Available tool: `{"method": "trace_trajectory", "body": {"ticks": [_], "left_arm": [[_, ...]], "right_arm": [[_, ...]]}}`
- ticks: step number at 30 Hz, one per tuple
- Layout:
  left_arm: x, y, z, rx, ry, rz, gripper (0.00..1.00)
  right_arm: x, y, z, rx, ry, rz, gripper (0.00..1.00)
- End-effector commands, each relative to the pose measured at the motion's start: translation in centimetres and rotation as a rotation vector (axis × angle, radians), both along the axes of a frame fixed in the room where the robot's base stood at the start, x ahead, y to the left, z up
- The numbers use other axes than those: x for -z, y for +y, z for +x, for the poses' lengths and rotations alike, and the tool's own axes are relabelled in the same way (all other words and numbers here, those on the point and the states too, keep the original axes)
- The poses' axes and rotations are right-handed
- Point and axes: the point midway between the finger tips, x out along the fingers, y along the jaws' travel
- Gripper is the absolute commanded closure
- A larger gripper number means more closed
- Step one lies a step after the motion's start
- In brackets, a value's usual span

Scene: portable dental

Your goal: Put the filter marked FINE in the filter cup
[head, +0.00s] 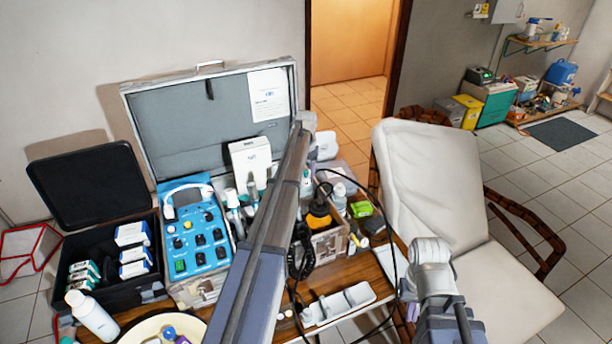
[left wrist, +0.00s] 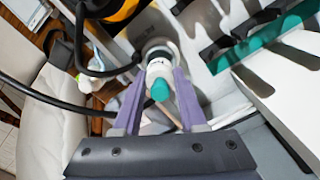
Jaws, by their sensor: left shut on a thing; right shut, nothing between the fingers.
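In the left wrist view my left gripper (left wrist: 158,75) is shut on a small white piece with a teal-green tip (left wrist: 160,88). The piece sits between the two purple fingers, and I can read no marking on it. Just beyond it is a round grey-rimmed shape (left wrist: 158,48), which may be the filter cup. I cannot tell whether the piece is inside it, touching it or above it. In the head view my left arm hides this spot. No label FINE is legible. My right arm shows at the lower right of the head view, but its fingers are not visible.
An open grey case (head: 215,105) holds a blue control unit (head: 195,240) and a white box (head: 250,160). A black case (head: 60,270) stands left. A black cable (left wrist: 50,95) loops beside the left gripper. A white tray (head: 340,303) lies in front; a chair (head: 425,180) stands right.

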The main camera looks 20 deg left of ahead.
Motion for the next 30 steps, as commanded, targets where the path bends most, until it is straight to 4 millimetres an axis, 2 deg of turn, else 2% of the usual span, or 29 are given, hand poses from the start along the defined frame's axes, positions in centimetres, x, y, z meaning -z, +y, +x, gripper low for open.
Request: {"method": "trace_trajectory", "body": {"ticks": [10,30], "left_arm": [[0.3,0.0,0.0,0.0,0.0,0.0,1.0],[3.4,0.0,0.0,0.0,0.0,0.0,1.0]], "right_arm": [[0.3,0.0,0.0,0.0,0.0,0.0,1.0],[3.4,0.0,0.0,0.0,0.0,0.0,1.0]]}}
